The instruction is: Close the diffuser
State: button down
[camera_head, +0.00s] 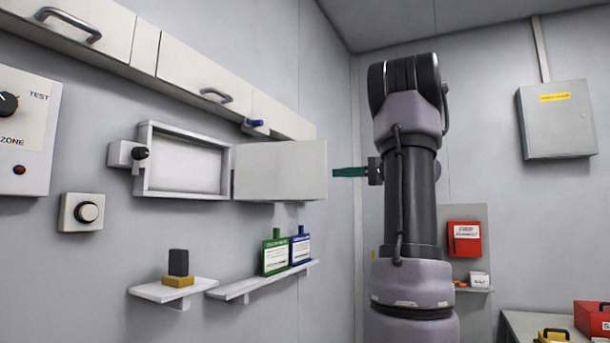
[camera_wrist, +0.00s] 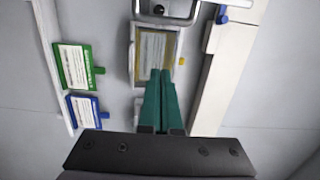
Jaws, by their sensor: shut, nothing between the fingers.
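A shallow white frame (camera_head: 143,185) is fixed to the left wall, with a pale recessed face inside. A flat light panel (camera_head: 280,170), which looks like the hinged diffuser, stands swung open at the frame's right side. A black knob (camera_head: 141,153) on a small block is at the frame's left. My gripper (camera_head: 336,172) has green fingers, shut and empty, pointing left just right of the panel's outer edge. I cannot tell whether they touch it. In the wrist view the fingers (camera_wrist: 166,73) overlap a framed sheet (camera_wrist: 157,45) that I cannot identify surely.
Wall cupboards (camera_head: 190,75) with a blue knob (camera_head: 254,123) run above. A smaller shelf (camera_head: 150,291) holds a dark and yellow block.

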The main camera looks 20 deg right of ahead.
aim_at(311, 172)
jog(key=x, duration=1.1)
jog(key=s, duration=0.2)
jog(key=s+a, duration=0.1)
jog(key=s, duration=0.1)
jog(key=shift+s+a, duration=0.15)
jog(key=shift+s, duration=0.05)
jog(key=shift+s, duration=0.1)
